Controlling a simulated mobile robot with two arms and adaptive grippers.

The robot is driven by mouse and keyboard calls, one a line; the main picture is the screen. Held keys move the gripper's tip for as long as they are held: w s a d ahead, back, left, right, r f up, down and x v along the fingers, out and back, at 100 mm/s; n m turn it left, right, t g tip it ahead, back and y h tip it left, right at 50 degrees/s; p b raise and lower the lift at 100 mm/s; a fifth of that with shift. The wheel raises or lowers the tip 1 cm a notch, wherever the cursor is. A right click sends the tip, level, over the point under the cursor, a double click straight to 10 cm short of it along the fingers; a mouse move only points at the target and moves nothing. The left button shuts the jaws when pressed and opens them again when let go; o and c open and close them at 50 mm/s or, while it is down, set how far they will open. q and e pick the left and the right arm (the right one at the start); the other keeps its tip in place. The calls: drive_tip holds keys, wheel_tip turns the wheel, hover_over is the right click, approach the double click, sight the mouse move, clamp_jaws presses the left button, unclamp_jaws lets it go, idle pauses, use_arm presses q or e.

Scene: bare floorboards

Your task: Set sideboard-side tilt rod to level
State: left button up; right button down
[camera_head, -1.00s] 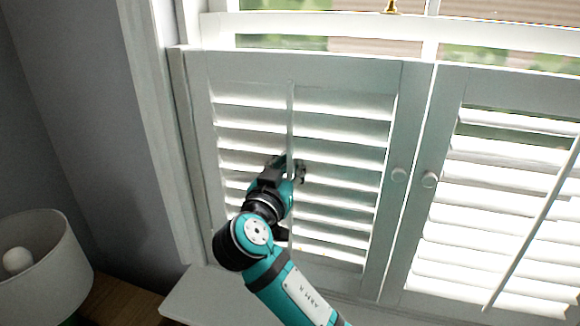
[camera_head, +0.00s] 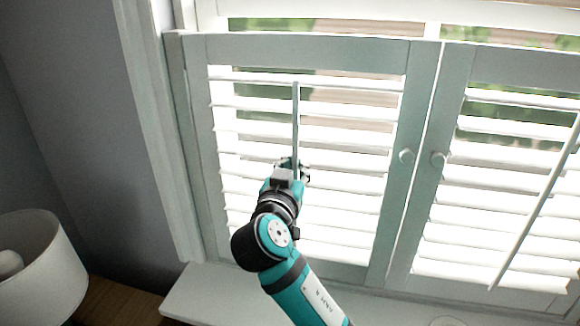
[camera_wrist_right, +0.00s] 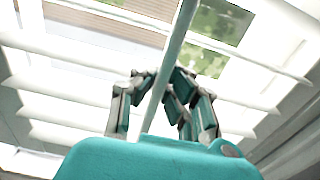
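The tilt rod (camera_head: 295,120) of the left shutter panel is a thin pale upright bar in front of the louvers (camera_head: 350,135). The louvers stand open, with greenery and brick tones showing through the upper gaps. My right gripper (camera_head: 292,168) is at the rod, below its upper half. In the right wrist view the rod (camera_wrist_right: 181,35) passes between the fingertips (camera_wrist_right: 160,80), which look closed around it. The rod's lower part is hidden behind my arm. My left gripper is out of view.
The right shutter panel (camera_head: 456,130) has its own slanting rod (camera_head: 535,215). A white lamp (camera_head: 35,265) stands on a wooden surface (camera_head: 115,300) at lower left. A white sill (camera_head: 200,295) runs below.

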sight(295, 122)
drive_tip(key=c, duration=1.7)
unclamp_jaws()
drive_tip(key=shift+c, duration=0.2)
drive_tip(key=shift+o, duration=1.2)
drive_tip(key=shift+s+a+r, duration=0.1)
drive_tip(key=shift+o, duration=0.7)
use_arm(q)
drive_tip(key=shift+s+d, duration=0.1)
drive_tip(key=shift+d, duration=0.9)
use_arm(e)
wheel_tip(295, 122, up, 10)
